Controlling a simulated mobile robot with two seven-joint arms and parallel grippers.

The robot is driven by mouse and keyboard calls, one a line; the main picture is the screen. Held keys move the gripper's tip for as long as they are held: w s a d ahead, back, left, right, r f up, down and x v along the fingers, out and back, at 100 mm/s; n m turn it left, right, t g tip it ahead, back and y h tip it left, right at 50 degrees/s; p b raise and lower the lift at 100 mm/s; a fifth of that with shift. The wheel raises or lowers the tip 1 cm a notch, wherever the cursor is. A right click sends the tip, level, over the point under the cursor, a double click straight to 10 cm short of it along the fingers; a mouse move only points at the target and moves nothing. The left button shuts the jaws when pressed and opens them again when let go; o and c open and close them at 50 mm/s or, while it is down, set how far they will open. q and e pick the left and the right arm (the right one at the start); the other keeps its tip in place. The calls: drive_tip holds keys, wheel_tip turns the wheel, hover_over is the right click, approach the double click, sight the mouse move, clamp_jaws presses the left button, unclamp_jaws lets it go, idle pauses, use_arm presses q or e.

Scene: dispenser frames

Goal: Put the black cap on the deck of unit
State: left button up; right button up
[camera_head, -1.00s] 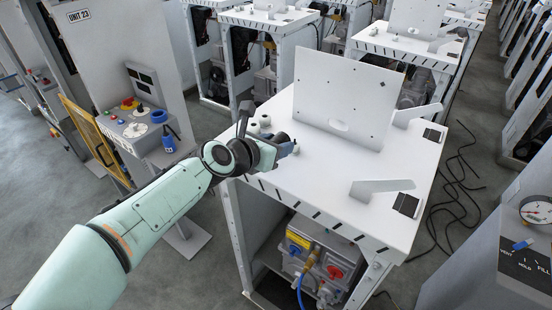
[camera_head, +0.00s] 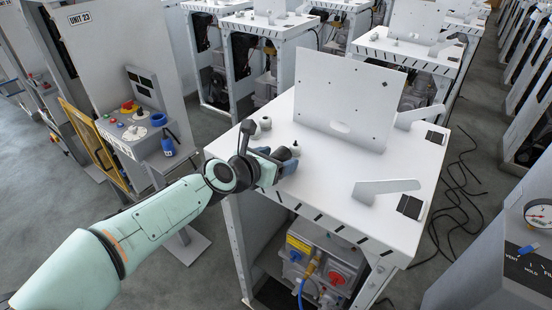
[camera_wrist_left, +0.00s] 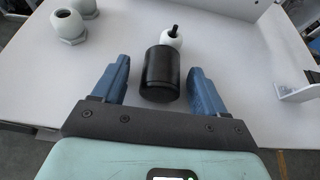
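The black cap (camera_wrist_left: 160,75) is a dark cylinder in the left wrist view, on or just over the white deck (camera_head: 330,185). It lies between the two blue fingers of my left gripper (camera_wrist_left: 157,82), with a gap on each side, so the gripper is open around it. Right behind the cap is a white fitting (camera_wrist_left: 173,41) with a dark stem. In the head view my left gripper (camera_head: 287,160) is low over the deck's front left part and the cap cannot be made out. My right gripper is not in view.
Two white fittings (camera_wrist_left: 69,26) stand left of the gripper. An upright white panel (camera_head: 345,95) stands at the back of the deck. A white bracket (camera_head: 385,188) stands to the right. The deck between gripper and bracket is clear.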

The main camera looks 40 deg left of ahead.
use_arm(q)
drive_tip(key=shift+w+r, duration=0.1)
drive_tip(key=shift+s+r, duration=0.25)
drive_tip(key=shift+s, duration=0.05)
drive_tip(key=v, duration=1.1)
drive_tip(key=shift+s, duration=0.2)
drive_tip(key=shift+d, duration=0.1)
